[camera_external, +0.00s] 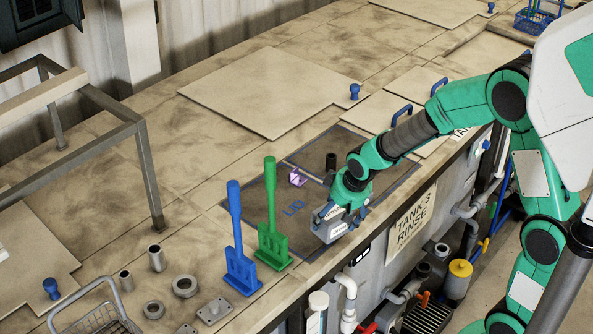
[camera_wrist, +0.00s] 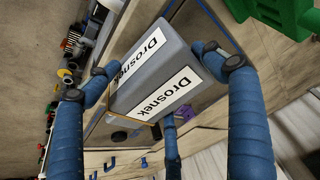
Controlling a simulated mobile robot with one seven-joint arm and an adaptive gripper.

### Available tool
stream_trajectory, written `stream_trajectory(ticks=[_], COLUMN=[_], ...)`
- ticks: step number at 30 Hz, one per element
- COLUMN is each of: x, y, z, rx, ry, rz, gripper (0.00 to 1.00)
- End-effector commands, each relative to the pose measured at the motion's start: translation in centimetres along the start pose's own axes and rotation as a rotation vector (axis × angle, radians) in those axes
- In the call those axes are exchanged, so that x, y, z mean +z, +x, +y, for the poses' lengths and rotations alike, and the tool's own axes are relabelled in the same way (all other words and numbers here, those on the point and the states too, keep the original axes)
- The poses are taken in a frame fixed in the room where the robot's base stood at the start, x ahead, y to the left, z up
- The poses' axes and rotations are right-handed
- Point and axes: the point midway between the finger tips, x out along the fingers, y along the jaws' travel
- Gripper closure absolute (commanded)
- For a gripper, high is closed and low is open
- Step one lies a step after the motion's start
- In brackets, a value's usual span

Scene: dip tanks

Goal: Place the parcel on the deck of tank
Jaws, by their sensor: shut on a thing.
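The parcel is a grey box with white labels reading "Drosnek" (camera_wrist: 150,72); it also shows in the external view (camera_external: 331,228). My gripper (camera_external: 343,212) is shut on it, with blue fingers on both sides of the box in the wrist view (camera_wrist: 163,66) and another finger below. My gripper hides part of the parcel.
A blue rack paddle (camera_external: 241,270) and a green one (camera_external: 272,240) stand close left of the parcel. A small purple item (camera_external: 297,178) and a black cylinder (camera_external: 331,162) stand on the dark panel. Metal rings and a wire basket (camera_external: 95,322) are at front left.

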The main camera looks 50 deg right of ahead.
Motion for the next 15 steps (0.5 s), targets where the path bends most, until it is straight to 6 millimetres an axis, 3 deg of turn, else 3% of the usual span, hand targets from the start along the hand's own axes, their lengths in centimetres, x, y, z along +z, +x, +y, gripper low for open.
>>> stream_trajectory(ticks=[8, 15], x=[-1.4, -4.3], y=[-2.9, -9.8], z=[0.0, 0.0], rx=[0.000, 0.000], ry=[0.000, 0.000], rz=[0.006, 0.010], gripper=[0.55, 0.55])
